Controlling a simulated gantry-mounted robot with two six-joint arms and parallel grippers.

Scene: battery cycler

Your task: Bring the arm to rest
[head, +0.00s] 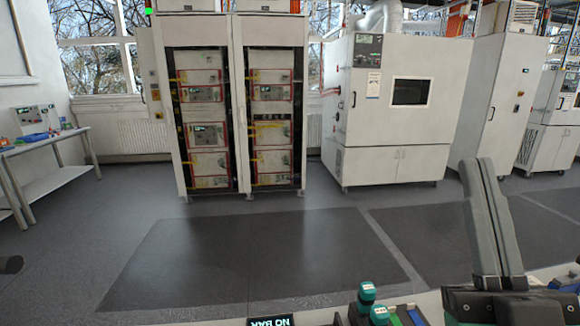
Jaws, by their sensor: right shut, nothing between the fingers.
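My right gripper (478,168) stands at the lower right of the head view, its grey fingers pointing up from a dark base. The fingers are closed together with nothing between them. It is in front of the floor and the white chamber, apart from any object that I can make out.
Green-capped items (367,291) and a dark display (270,321) with upside-down lettering sit at the bottom edge, near my right arm. Beyond are open floor with dark mats (250,255), cycler racks (238,110), a white chamber (400,120) and a side table (45,140).

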